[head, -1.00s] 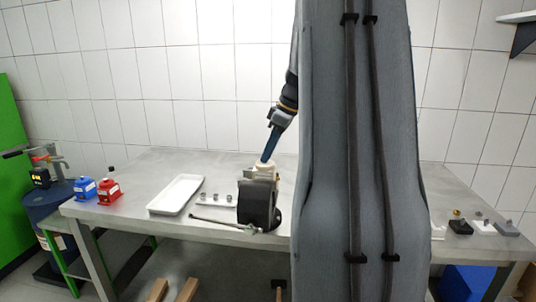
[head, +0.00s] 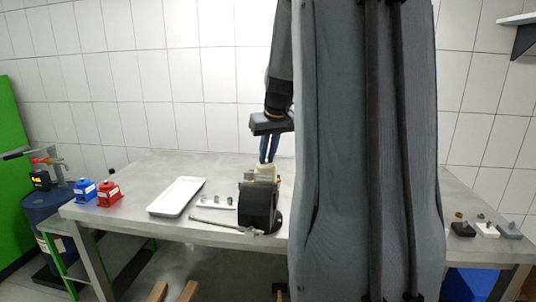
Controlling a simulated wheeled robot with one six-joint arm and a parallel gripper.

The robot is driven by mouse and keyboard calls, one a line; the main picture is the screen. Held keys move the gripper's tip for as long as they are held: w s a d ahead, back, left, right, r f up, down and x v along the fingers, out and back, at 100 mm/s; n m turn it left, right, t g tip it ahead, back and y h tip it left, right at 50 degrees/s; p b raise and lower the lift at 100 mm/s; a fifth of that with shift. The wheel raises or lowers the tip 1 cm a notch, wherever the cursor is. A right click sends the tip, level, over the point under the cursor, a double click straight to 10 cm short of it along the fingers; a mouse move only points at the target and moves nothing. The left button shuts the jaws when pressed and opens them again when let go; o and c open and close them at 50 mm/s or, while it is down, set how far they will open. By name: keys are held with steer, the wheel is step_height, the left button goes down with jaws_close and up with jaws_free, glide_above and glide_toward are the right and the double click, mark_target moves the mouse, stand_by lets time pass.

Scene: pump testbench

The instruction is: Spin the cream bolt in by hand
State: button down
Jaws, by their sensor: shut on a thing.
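The pump (head: 258,205) stands on the metal table, with a dark round body and a cream-coloured top part (head: 265,171). My gripper (head: 268,160) comes straight down over that top part. Its two dark blue fingers are close together, shut on the cream bolt at the top of the pump. The bolt itself is too small and too covered by the fingertips to make out. How deep it sits cannot be seen.
A white tray (head: 176,197) and a small white holder with several fittings (head: 216,203) lie left of the pump. A wrench-like tool (head: 222,225) lies in front. Blue (head: 85,190) and red (head: 108,194) containers stand further left. My arm hides the table's middle right.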

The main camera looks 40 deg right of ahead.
steer(key=shift+r+m+h, duration=0.1)
steer(key=shift+m+h, duration=0.2)
steer(key=shift+m, duration=0.5)
steer(key=c, duration=1.7)
jaws_free()
steer(key=shift+c, duration=0.2)
steer(key=b+v, duration=0.1)
steer(key=v, duration=0.6)
steer(key=shift+a+r+b, duration=0.15)
steer(key=shift+r+b, duration=0.2)
steer(key=shift+r, duration=0.05)
steer(key=shift+f, duration=0.1)
